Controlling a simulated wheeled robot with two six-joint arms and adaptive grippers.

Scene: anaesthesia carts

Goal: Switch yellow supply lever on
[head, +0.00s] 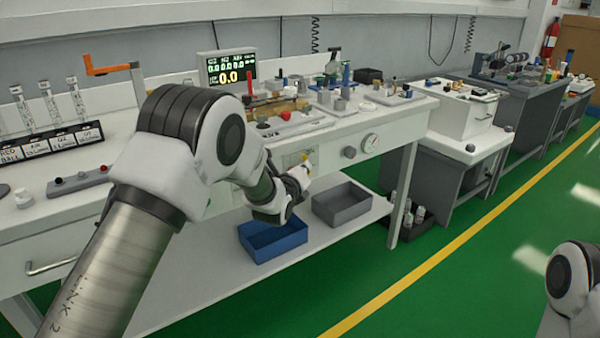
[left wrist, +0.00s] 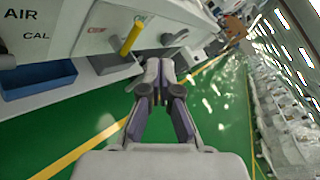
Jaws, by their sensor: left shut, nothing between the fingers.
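The yellow supply lever (left wrist: 132,38) shows in the left wrist view as a short yellow bar on the white front panel of the cart. In the head view only a small yellow bit of it (head: 307,157) shows on the panel, just above my left gripper (head: 300,177). In the left wrist view my left gripper (left wrist: 160,68) is shut and empty. Its fingertips are just right of and below the lever's lower end; I cannot tell whether they touch it. My right gripper is out of view.
A blue bin (head: 274,249) and a grey bin (head: 341,212) stand on the shelf below. The green floor (head: 480,270) in front is clear.

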